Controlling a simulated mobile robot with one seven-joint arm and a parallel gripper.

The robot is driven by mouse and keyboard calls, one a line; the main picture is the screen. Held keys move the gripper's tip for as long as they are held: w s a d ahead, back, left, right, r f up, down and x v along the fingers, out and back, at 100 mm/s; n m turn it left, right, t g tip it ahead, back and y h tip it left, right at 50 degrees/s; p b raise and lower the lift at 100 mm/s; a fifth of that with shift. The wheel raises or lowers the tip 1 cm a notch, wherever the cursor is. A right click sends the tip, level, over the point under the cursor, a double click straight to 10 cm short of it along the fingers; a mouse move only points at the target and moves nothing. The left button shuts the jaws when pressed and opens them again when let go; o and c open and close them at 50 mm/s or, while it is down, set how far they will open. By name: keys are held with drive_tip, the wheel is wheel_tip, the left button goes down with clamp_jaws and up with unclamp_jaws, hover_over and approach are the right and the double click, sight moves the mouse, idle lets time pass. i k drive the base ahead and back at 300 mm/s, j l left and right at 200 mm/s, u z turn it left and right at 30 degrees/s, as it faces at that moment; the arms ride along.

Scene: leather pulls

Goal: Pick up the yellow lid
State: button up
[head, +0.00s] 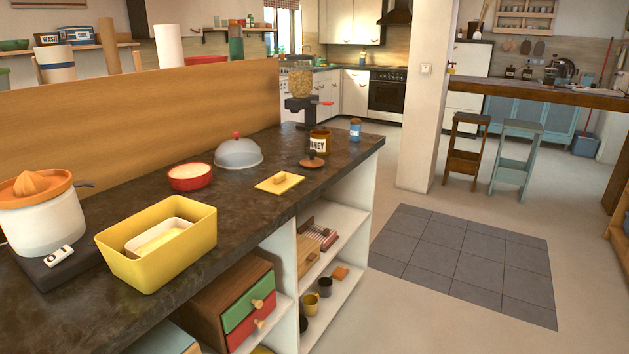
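The yellow lid (271,186) lies flat on the dark countertop, near its front edge. It is a thin rectangular plate with a small tan handle (288,179) on top. It sits right of a yellow rectangular bin (205,238), which is open at the top and holds a white rectangular container (160,236). My gripper is not in view.
Near the lid stand a red bowl (189,184), a grey dome cover (239,153) with a red knob, a round brown lid (312,161) and a honey jar (319,143). A citrus juicer (42,225) stands at the left. A wooden panel (150,100) runs along the counter's back.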

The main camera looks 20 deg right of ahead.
sight(278, 183)
drive_tip(key=i+z, duration=0.15)
drive_tip(key=z, duration=1.1)
drive_tip(key=i+j, duration=0.35)
drive_tip(key=j, duration=0.15)
drive_tip(key=i+j, duration=0.35)
drive_tip(key=j, duration=0.15)
